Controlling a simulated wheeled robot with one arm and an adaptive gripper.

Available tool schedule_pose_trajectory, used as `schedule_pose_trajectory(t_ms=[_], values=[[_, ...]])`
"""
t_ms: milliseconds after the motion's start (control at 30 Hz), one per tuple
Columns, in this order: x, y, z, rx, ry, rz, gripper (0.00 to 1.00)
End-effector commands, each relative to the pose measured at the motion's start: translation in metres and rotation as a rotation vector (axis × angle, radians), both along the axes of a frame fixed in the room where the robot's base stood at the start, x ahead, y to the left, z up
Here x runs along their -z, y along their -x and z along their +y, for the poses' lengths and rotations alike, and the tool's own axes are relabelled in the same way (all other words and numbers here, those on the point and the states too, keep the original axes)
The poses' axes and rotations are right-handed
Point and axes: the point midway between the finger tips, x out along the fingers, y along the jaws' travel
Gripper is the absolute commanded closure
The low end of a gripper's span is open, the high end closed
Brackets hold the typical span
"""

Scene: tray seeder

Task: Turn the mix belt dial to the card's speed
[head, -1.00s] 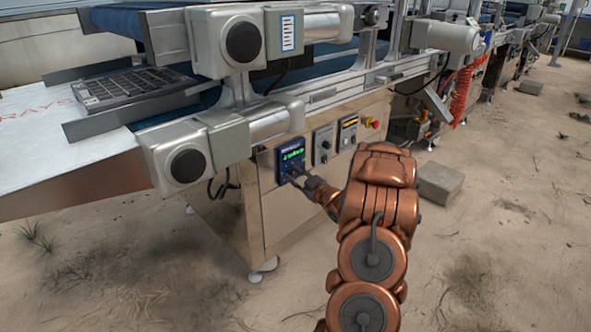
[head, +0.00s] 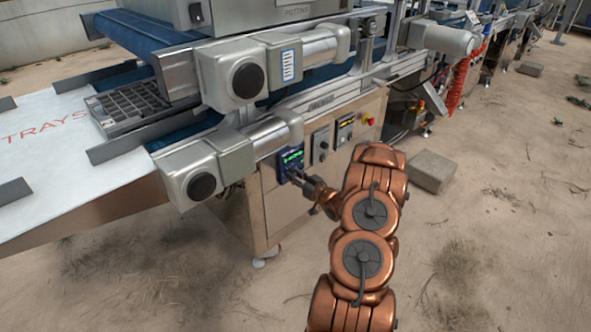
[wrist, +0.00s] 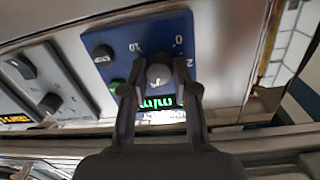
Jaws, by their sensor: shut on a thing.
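A blue control panel (head: 291,160) with a green lit display is on the front of the machine's cabinet. It also fills the middle of the wrist view (wrist: 118,38), where its display and lettering appear upside down. My gripper (head: 297,179) reaches this panel from the front right. In the wrist view my gripper (wrist: 160,86) has one finger on each side of a round grey knob (wrist: 159,74) and is shut on it. The fingers partly cover the display, and I cannot read its full value. A second dark knob (wrist: 103,53) is beside it on the panel.
A grey panel with knobs (head: 321,146) and a panel with a yellow display (head: 345,131) are to the right. A red stop button (head: 367,120) is beyond them. Motor housings (head: 203,172) overhang at left. A concrete block (head: 432,171) lies on the sandy floor at right.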

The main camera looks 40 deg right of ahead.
Motion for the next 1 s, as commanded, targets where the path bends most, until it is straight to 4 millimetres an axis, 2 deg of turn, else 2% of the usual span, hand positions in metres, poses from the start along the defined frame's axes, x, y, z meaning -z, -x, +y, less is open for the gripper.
schedule_pose_trajectory(t_ms=[300,800,833,1000], values=[[-0.0011,-0.0004,0.0013,-0.003,-0.106,-0.001,1.0],[0.0002,-0.0007,0.0012,-0.003,-0.124,-0.002,1.0],[0.0002,-0.0007,0.0012,-0.003,-0.124,-0.002,0.7],[0.0002,-0.0004,0.0007,-0.002,-0.123,-0.002,0.53]])
